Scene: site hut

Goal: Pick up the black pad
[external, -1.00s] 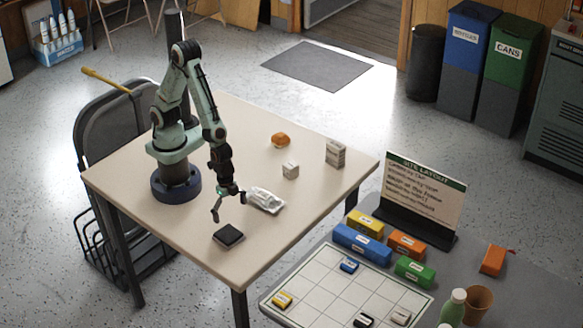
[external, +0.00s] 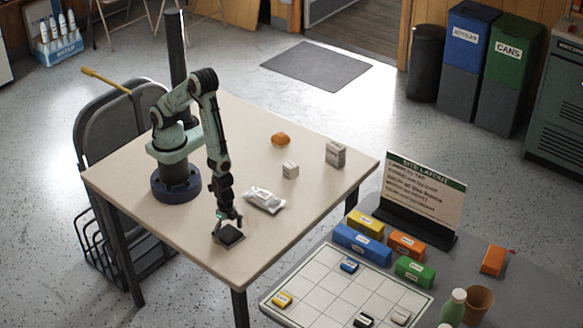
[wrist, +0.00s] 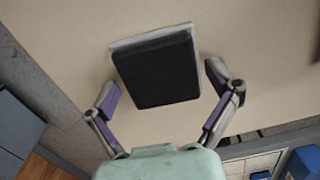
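The black pad (external: 229,234) is a small square block with a pale base edge, lying on the light table near its front edge. In the wrist view the black pad (wrist: 158,70) sits ahead of and between the two fingers. My gripper (external: 228,220) is low over the pad. It is open in the wrist view (wrist: 163,85), with one finger on each side of the pad and a visible gap on the right; contact on the left is not clear.
A silver-white packet (external: 265,200) lies just behind the pad to the right. A grey table with a white grid board (external: 325,290) is at the right.

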